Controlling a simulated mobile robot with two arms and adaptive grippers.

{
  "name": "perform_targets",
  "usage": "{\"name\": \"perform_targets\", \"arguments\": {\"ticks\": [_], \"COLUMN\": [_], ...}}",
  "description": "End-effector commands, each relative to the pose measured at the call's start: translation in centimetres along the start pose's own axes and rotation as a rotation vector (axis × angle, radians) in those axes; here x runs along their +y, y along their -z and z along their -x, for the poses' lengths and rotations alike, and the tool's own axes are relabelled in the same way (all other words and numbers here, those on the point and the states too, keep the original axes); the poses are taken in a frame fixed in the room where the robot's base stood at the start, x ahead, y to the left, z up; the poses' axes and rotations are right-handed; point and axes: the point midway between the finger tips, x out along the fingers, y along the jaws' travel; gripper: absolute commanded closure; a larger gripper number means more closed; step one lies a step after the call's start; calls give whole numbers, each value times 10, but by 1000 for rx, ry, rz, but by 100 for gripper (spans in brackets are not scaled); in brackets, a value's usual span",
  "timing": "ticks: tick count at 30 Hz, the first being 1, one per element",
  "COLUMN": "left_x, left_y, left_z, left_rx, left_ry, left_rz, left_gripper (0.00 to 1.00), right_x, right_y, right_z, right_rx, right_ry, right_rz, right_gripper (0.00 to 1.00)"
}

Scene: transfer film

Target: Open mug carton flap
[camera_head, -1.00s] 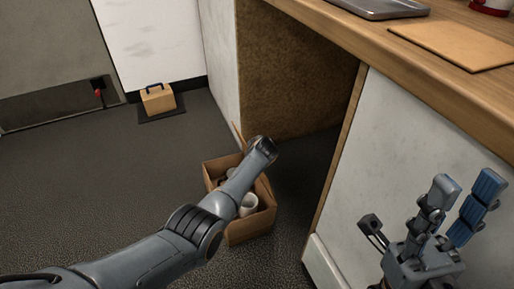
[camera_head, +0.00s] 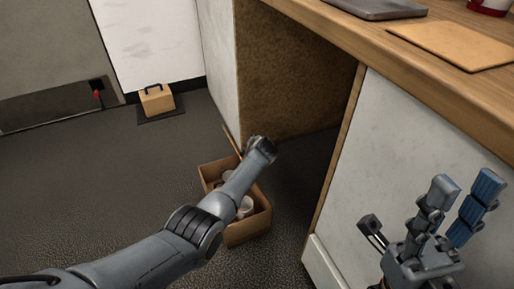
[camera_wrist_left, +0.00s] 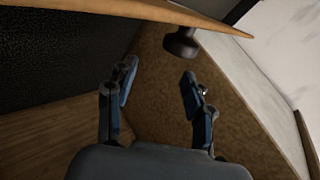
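The open cardboard carton (camera_head: 250,232) stands on the dark floor beside the desk recess. White mugs (camera_head: 245,206) show inside it. A thin cardboard flap (camera_head: 233,140) stands up at its back edge; the other flaps are hidden or unclear. My left arm reaches across the carton and hides part of it, with its hand end (camera_head: 262,150) above the carton's far right side. In the left wrist view my left gripper (camera_wrist_left: 159,73) has its fingers apart with nothing between them. My right gripper (camera_head: 467,190) is open and empty before the white desk panel, far from the carton.
The wooden desk top (camera_head: 400,45) holds a grey tray-like object (camera_head: 375,8) and a tan board (camera_head: 455,45). The floor left of the carton is clear.

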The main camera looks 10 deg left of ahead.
Motion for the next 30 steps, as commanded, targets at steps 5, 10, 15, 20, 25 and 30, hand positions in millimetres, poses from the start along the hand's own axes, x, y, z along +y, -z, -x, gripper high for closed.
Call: {"name": "perform_targets", "arguments": {"ticks": [5,10,15,20,25,30], "left_x": [0,1,1,1,1,1], "left_y": [-1,-1,0,0,1,0], "left_z": [1,11,32,55,84,106], "left_rx": [-1,-1,1,2,3,1], "left_ry": [0,1,1,0,0,0], "left_rz": [0,0,1,1,1,0], "left_gripper": [48,48,48,48,48,48], "right_x": [0,0,0,0,0,0], "right_y": [0,0,0,0,0,0], "right_z": [0,0,0,0,0,0], "right_rx": [0,1,1,1,1,1], "right_ry": [-1,-1,0,0,0,0], "right_rz": [1,1,0,0,0,0], "right_gripper": [60,60,60,60,60,60]}}
